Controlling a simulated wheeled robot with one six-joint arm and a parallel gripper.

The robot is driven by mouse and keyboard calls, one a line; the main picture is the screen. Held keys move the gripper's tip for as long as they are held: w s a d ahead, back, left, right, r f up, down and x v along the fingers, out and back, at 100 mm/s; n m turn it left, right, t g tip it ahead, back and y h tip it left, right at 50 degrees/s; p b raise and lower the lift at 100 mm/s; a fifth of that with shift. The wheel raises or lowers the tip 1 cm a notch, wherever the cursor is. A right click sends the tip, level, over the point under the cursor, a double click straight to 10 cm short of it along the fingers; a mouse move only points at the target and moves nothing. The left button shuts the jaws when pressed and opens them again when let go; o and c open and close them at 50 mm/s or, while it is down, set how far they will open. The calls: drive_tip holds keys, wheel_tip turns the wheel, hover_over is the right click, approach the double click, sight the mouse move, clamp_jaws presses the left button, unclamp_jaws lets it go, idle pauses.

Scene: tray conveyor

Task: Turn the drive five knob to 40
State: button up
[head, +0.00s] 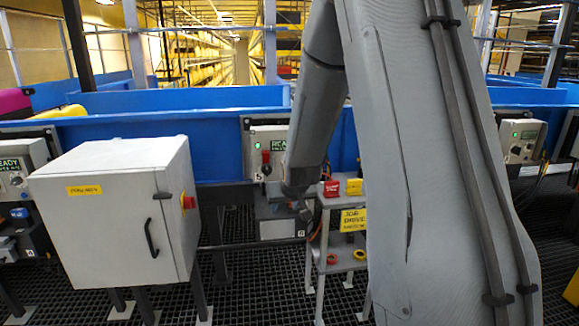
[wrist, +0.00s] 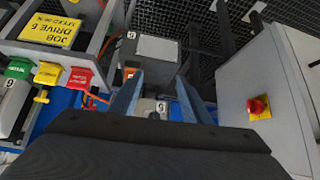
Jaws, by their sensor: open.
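The drive five panel (head: 262,137) is a pale box on the blue conveyor side, with a green light, a dark READY display partly hidden by my arm, a red-topped lever or switch and a "5" tag (head: 258,177). I cannot make out the knob or its scale. My gripper (head: 299,207) is in front of and below the panel's right side. In the wrist view, my gripper (wrist: 160,78) has two fingers spread apart with nothing held. A small pale part with a tag (wrist: 161,106) shows between them.
A large grey cabinet (head: 110,205) with a red knob (head: 188,202) stands left of the panel. A small stand (head: 341,200) with red and yellow blocks and a job sign (head: 353,220) is right of my gripper. A grey box (head: 278,230) sits below. Another panel (head: 521,138) is far right.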

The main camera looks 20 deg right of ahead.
drive_tip(key=w+d+t+h, duration=0.1)
drive_tip(key=w+d+t, duration=0.2)
drive_tip(key=w, duration=0.3)
drive_tip(key=w+d+t+h, duration=0.1)
drive_tip(key=w+d+t, duration=0.2)
drive_tip(key=w+d, duration=0.2)
drive_tip(key=w+d+m+t+h, duration=0.1)
drive_tip(key=w+d+t, duration=0.2)
drive_tip(key=w, duration=0.5)
drive_tip(key=shift+d+r+b, duration=0.35)
drive_tip(key=shift+d+r, duration=0.05)
drive_tip(key=shift+d, duration=0.45)
drive_tip(key=x, duration=0.7)
drive_tip(key=shift+w+r, duration=0.15)
drive_tip(key=shift+w, duration=0.2)
drive_tip(key=shift+d, duration=0.1)
drive_tip(key=shift+c, duration=0.3)
drive_tip(key=c, duration=1)
